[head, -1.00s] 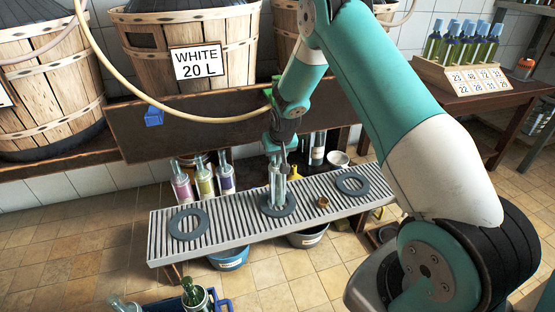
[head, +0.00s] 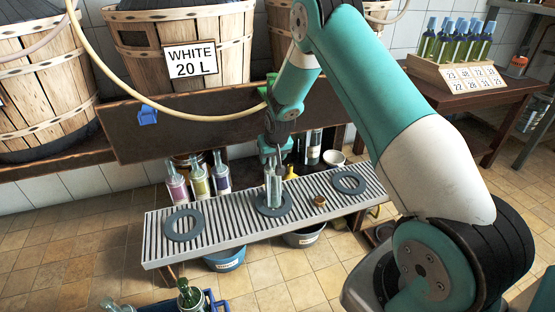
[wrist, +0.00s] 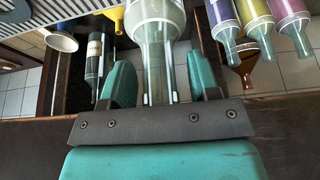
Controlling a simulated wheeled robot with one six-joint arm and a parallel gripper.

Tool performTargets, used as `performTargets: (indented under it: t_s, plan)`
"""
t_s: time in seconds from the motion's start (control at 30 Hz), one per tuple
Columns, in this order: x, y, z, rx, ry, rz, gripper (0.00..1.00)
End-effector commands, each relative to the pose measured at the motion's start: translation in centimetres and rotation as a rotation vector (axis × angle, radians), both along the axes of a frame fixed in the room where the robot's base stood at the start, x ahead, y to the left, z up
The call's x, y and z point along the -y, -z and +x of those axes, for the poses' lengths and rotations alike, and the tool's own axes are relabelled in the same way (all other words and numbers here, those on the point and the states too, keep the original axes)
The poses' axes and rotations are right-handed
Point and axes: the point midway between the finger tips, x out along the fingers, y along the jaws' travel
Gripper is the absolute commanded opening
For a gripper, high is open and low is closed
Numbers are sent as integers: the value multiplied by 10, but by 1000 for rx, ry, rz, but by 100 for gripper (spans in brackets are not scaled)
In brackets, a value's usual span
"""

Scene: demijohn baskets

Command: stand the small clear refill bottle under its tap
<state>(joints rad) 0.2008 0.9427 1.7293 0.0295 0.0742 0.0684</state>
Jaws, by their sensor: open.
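The small clear bottle (head: 272,184) stands upright on the middle grey ring (head: 273,208) of the slatted rack in the head view. My gripper (head: 271,155) is at its upper part, on the side towards the barrels. In the wrist view, the clear bottle (wrist: 158,28) has its neck between the two teal fingers of my gripper (wrist: 161,85). The fingers are apart, with gaps on both sides of the neck. A blue tap (head: 147,116) sits on the brown board at left. The part of the board above the bottle is hidden by my arm.
The slatted rack (head: 225,222) has free rings at left (head: 183,225) and right (head: 348,182). A brown cork-like piece (head: 319,201) lies between the middle and right rings. Several coloured bottles (head: 199,182) stand behind the rack. A pale hose (head: 185,117) loops above.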

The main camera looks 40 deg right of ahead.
Motion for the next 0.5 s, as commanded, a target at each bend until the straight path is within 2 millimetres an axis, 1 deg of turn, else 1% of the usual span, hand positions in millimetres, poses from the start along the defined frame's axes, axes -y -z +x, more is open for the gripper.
performTargets:
  t_s: [0.17,0.27,0.4,0.5]
  plan:
    - [-3,-30,-9,2,0,-1,56]
    - [-5,-54,-18,3,0,-1,56]
    - [-16,-50,-56,-5,-2,1,56]
    - [-23,-50,-80,-5,-2,1,56]
